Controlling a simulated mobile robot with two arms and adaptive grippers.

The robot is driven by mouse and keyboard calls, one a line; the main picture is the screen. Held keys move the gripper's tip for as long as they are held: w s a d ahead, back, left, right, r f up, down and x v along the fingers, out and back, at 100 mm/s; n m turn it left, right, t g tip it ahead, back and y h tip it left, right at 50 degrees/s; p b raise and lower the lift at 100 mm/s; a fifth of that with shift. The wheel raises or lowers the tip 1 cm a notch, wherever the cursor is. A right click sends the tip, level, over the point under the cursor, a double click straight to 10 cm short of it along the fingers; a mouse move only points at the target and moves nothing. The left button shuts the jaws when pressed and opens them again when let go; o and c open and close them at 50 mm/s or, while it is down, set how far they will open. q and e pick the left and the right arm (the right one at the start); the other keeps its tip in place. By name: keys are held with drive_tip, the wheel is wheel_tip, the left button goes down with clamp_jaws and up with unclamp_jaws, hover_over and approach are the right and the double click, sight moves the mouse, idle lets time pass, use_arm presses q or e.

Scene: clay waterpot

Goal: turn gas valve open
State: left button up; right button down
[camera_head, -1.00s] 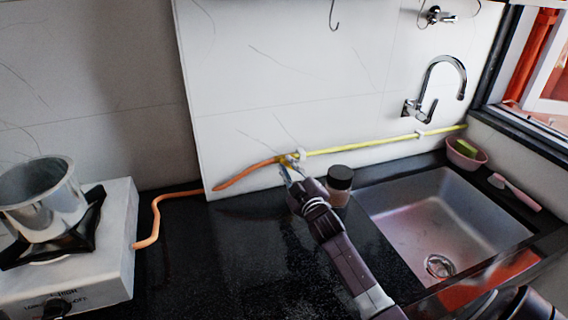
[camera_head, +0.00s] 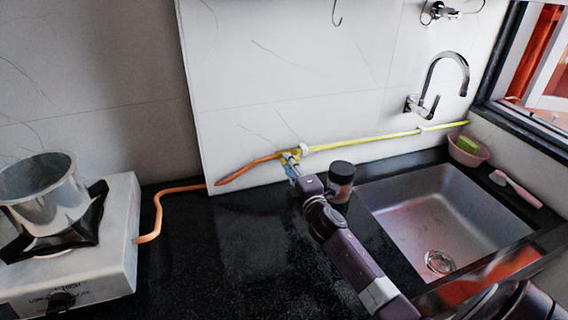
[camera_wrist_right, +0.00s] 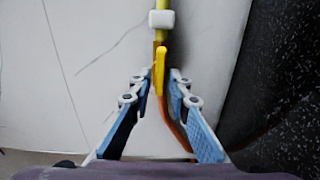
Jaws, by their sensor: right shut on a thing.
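The gas valve's yellow handle (camera_wrist_right: 159,70) shows in the right wrist view, between my right gripper's fingertips. My right gripper (camera_wrist_right: 158,84) is shut on this handle, its blue-padded fingers on either side. In the head view my right gripper (camera_head: 290,160) reaches the valve low on the white wall panel, where the yellow pipe (camera_head: 370,138) meets the orange hose (camera_head: 245,171). The gripper mostly hides the valve there. My left gripper is not in view.
A gas stove (camera_head: 115,225) with a metal pot (camera_head: 45,200) stands at the left. A dark-lidded jar (camera_head: 341,182) stands close beside my right gripper. A sink (camera_head: 470,205) lies to the right, under a faucet (camera_head: 440,80). The black counter (camera_head: 215,250) is clear between stove and arm.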

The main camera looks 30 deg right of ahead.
drive_tip(key=shift+w+d+r, duration=0.1)
drive_tip(key=shift+d+r, duration=0.2)
drive_tip(key=shift+r, duration=0.2)
drive_tip(key=c, duration=2.1)
unclamp_jaws()
drive_tip(key=shift+o, duration=0.3)
drive_tip(key=shift+w+d+f, duration=0.1)
drive_tip(key=shift+w+f, duration=0.05)
drive_tip(key=shift+f, duration=0.25)
drive_tip(key=v, duration=1.2)
drive_tip(key=shift+w+r, duration=0.1)
